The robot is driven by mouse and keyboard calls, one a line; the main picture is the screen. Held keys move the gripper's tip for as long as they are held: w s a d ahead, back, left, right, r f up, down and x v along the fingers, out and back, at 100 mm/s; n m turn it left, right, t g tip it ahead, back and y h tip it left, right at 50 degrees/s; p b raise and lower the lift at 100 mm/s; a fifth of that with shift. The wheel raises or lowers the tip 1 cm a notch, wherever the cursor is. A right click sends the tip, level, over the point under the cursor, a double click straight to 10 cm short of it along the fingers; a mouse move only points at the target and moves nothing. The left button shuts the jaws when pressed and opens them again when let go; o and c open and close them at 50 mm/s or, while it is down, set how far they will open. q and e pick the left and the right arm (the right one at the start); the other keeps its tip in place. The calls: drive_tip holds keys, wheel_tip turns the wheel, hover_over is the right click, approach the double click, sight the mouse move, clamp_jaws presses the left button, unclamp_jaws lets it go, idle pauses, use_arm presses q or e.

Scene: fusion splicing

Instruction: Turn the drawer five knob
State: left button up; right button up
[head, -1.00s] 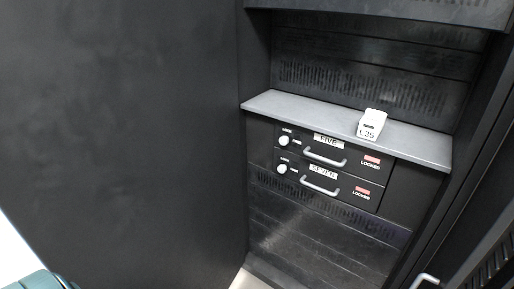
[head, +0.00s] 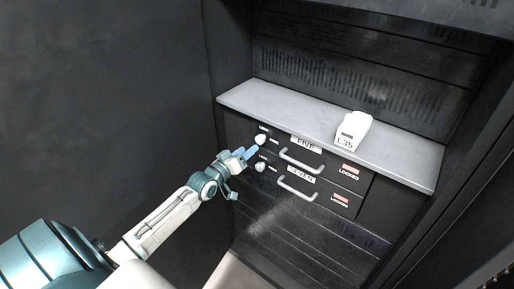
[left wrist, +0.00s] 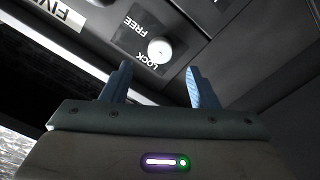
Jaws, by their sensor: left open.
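The drawer labelled FIVE (head: 318,160) is the upper of two dark drawers under a grey shelf. Its white round knob (head: 261,139) is at the drawer's left end, and a red LOCKED tag (head: 349,171) is at its right. In the left wrist view the knob (left wrist: 159,50) sits between the LOCK and FREE marks, nearer LOCK. My left gripper (head: 248,152) is open, with blue fingers just in front of and below the knob. In the left wrist view its fingertips (left wrist: 158,70) are apart, with the knob a little beyond the gap. My right gripper is not in view.
Drawer SEVEN (head: 305,190) lies just below, with its own knob (head: 261,166) close to my left gripper. A white box marked L35 (head: 352,131) stands on the grey shelf (head: 290,105). A dark cabinet wall (head: 120,100) is at left.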

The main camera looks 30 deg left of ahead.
sight(259, 141)
use_arm(q)
drive_tip(key=w, duration=0.2)
drive_tip(key=w+b, duration=0.2)
drive_tip(key=w, duration=0.1)
drive_tip(key=shift+w+d+f, duration=0.15)
drive_tip(key=shift+w+d, duration=0.1)
drive_tip(key=shift+w, duration=0.75)
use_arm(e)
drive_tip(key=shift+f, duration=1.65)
use_arm(q)
drive_tip(key=c, duration=1)
